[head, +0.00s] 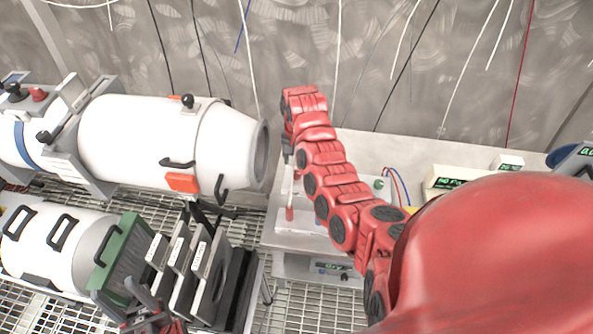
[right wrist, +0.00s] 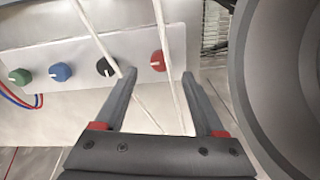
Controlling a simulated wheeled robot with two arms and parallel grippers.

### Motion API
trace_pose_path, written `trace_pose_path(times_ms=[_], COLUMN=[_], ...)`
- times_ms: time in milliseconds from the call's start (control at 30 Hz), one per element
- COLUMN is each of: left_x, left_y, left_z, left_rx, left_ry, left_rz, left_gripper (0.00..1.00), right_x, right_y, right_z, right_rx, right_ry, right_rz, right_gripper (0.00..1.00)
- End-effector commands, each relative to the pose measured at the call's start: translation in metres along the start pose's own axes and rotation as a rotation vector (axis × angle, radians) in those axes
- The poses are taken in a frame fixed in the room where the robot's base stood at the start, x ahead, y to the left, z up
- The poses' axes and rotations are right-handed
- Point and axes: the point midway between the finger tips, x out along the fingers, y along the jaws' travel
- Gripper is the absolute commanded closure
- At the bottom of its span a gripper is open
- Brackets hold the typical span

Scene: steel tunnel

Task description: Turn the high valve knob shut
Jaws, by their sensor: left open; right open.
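In the right wrist view a pale panel (right wrist: 75,50) carries a row of knobs: a green knob (right wrist: 20,76), a blue knob (right wrist: 60,71), a black knob (right wrist: 106,66) and a red knob (right wrist: 158,60). I cannot tell which is the high valve knob; no label is readable. My right gripper (right wrist: 160,78) is open and empty, with the red knob showing between its fingertips, apparently beyond them. In the head view my right arm hides most of the panel, but the green knob (head: 379,184) shows. My left gripper (head: 148,318) is open at the lower left, by the green-rimmed canister.
Thin cables hang along the back wall and cross the right wrist view. A display box (head: 450,183) sits on the bench.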

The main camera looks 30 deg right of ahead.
Motion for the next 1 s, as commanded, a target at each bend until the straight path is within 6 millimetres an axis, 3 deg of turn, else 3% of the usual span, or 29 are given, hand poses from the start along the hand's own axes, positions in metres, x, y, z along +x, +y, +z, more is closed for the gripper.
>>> trace_pose_path(times_ms=[167,400,833,867,1000], left_x=[0.015,0.017,0.018,0.018,0.018], left_y=[-0.001,-0.001,-0.001,-0.001,-0.001], left_z=[-0.002,-0.003,-0.003,-0.003,-0.003], left_rx=[0.000,0.000,0.000,0.000,0.000], left_ry=[-0.001,-0.001,-0.001,-0.001,-0.001], left_rz=[0.000,0.000,0.000,0.000,0.000], left_gripper=[0.50,0.50,0.50,0.50,0.50], right_x=[0.024,0.046,0.053,0.053,0.053], right_y=[0.000,-0.001,-0.001,-0.001,-0.001], right_z=[0.001,0.000,-0.001,-0.001,-0.001], right_rx=[0.000,-0.003,0.001,0.001,0.000], right_ry=[-0.003,-0.002,0.002,0.002,0.002], right_rz=[0.000,0.001,-0.003,-0.003,-0.003], right_gripper=[0.28,0.28,0.28,0.30,0.55])
